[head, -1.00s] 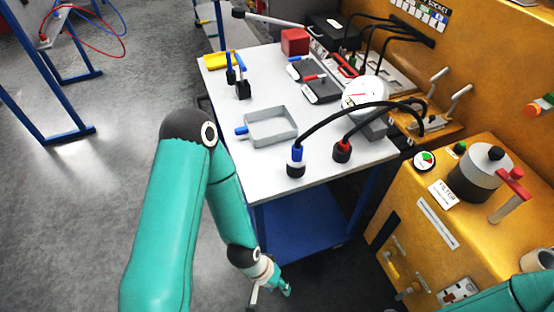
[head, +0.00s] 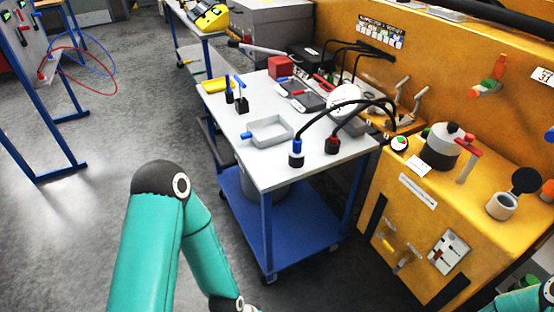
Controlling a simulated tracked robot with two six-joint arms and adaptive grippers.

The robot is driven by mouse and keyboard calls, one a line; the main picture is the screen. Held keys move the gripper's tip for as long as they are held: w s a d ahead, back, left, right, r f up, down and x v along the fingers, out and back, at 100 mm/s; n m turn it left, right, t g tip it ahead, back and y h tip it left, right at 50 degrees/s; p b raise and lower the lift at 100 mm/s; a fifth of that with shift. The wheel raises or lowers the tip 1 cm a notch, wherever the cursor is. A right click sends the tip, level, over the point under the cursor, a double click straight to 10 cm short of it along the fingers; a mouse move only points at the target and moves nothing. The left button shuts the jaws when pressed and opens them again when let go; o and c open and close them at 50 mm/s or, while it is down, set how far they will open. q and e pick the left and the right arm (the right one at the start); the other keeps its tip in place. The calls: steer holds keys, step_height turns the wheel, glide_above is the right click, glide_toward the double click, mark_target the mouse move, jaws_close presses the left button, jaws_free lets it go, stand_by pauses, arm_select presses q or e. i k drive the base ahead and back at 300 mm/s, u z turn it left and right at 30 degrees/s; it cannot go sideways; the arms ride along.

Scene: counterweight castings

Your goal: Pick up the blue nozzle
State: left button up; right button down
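The blue nozzle (head: 297,147) is a blue-collared end piece on a black hose, standing upright in a dark holder near the front edge of the white-topped table (head: 268,172). A similar red nozzle (head: 332,143) on a second hose stands just right of it. My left arm comes up from the bottom left, and its forearm runs down out of the picture, left of the table and well short of the nozzle. Its gripper is below the frame.
A grey tray (head: 251,146) with a blue handle lies left of the nozzles. Two small blue-topped tools (head: 240,103) stand behind it. A yellow machine (head: 397,188) stands close on the right. The table has a blue lower shelf (head: 290,232). Grey floor is open on the left.

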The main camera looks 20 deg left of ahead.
mark_target(297, 151)
steer(key=z, duration=0.2)
steer(key=i, duration=0.85)
steer(key=u, duration=0.1)
